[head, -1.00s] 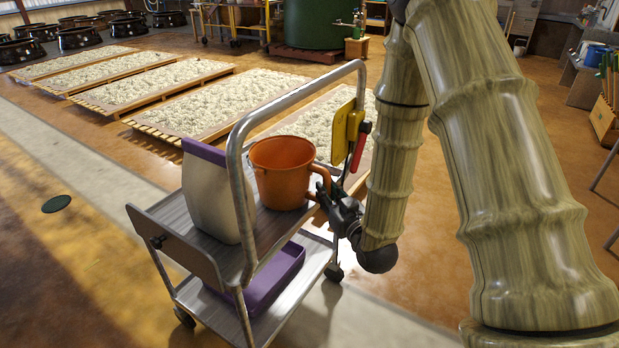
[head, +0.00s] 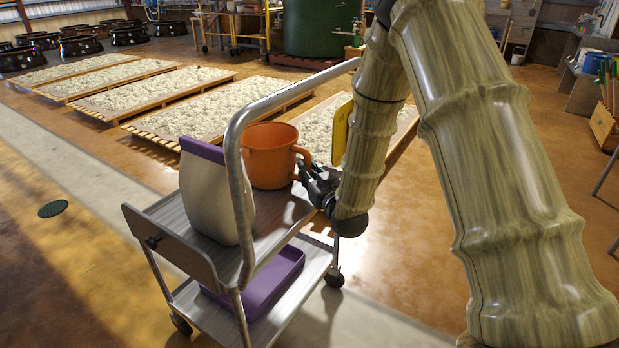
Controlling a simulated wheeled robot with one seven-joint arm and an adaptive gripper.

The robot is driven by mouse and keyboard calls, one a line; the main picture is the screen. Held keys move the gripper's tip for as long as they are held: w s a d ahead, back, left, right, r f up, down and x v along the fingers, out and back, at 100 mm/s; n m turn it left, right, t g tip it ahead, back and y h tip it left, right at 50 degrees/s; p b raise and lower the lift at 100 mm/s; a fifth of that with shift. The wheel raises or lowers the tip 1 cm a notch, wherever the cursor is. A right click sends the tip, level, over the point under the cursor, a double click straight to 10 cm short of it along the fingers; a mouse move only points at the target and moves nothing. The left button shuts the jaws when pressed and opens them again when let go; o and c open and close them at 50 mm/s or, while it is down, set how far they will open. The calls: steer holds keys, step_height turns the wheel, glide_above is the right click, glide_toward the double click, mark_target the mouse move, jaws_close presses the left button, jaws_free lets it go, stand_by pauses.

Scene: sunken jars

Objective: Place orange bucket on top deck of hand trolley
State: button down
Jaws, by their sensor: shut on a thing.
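The orange bucket (head: 269,157) is upright at the top deck (head: 273,226) of the hand trolley, behind the trolley's curved handle rail and right of a white bag. Its base looks to be on or just above the deck; I cannot tell which. My gripper (head: 312,178) is at the bucket's right side, shut on its handle (head: 300,163). The fingertips are small and dark, partly lost against the handle. My arm hides the right end of the trolley.
The white bag with a purple top (head: 213,195) stands on the deck's left part. A purple tray (head: 262,283) lies on the lower deck. A yellow item (head: 341,132) shows beside my arm. Low pallets of pale material (head: 205,105) lie behind. Floor in front of the trolley is clear.

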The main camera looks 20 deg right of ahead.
steer(key=shift+f, duration=0.35)
steer(key=c, duration=1.3)
jaws_free()
steer(key=shift+s+f, duration=0.1)
steer(key=shift+c, duration=0.2)
steer(key=shift+s, duration=0.45)
steer(key=s+d+p, duration=0.1)
steer(key=s+p, duration=0.1)
steer(key=s, duration=0.9)
steer(key=shift+p, duration=0.4)
